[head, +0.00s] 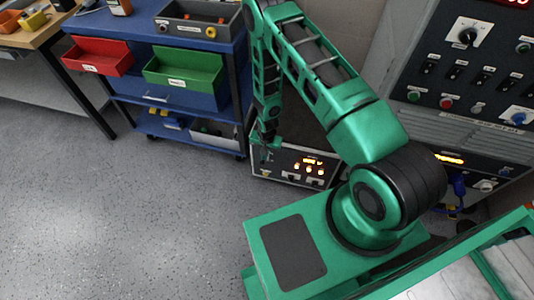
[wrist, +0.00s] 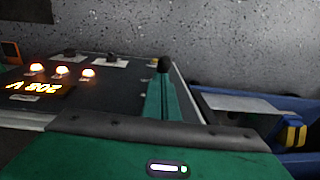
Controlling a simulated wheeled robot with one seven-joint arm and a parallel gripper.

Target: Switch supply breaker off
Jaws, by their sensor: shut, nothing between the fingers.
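A dark supply box (head: 290,180) with a lit amber display and several glowing lamps stands on the floor beyond my base. Two dark switches, one (wrist: 70,54) and another (wrist: 110,60), sit on pale plates near the panel's far edge. Their labels are unreadable, and I cannot tell which is the supply breaker or its position. My gripper (wrist: 163,68) is shut and empty, its dark tip at the panel's right side. In the head view my gripper (head: 267,157) is at the box's left end.
A blue shelf cart (head: 175,105) with red (head: 98,58) and green (head: 185,68) bins stands left of the box. A control cabinet (head: 455,90) with knobs and switches rises at the right. The grey floor at left is clear.

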